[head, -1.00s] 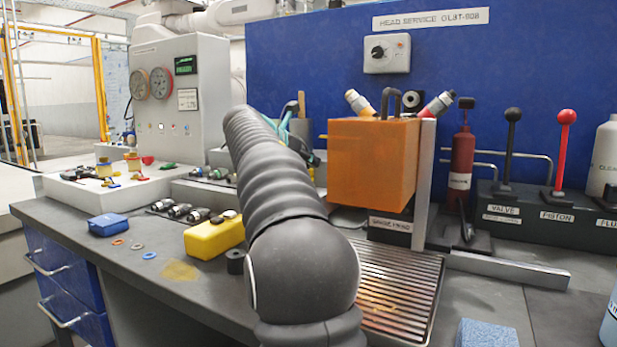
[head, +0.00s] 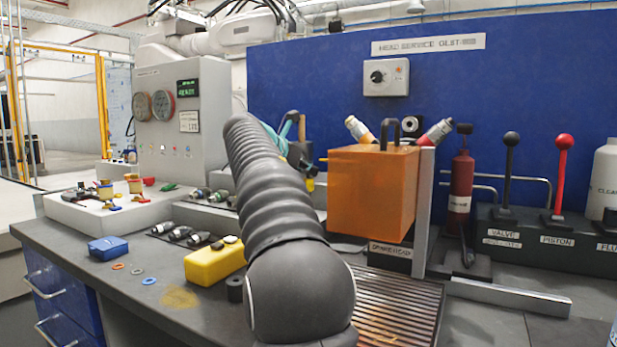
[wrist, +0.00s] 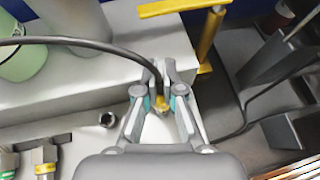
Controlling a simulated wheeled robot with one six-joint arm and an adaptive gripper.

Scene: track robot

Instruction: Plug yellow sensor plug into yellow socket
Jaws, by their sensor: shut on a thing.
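My gripper (wrist: 168,78) is in the middle of the wrist view, its fingers closed around a small yellow plug (wrist: 160,103). A black cable (wrist: 75,42) runs from the left edge to the fingers. I cannot make out a yellow socket for certain. Connectors with yellow bands (wrist: 45,158) lie at the lower left of the wrist view.
The orange box (head: 371,190) stands right of my arm, above a slatted drain tray (head: 400,305). A yellow case (head: 213,263) and blue box (head: 108,247) sit on the bench at left. A yellow post (wrist: 207,38) stands close ahead of my fingers in the wrist view.

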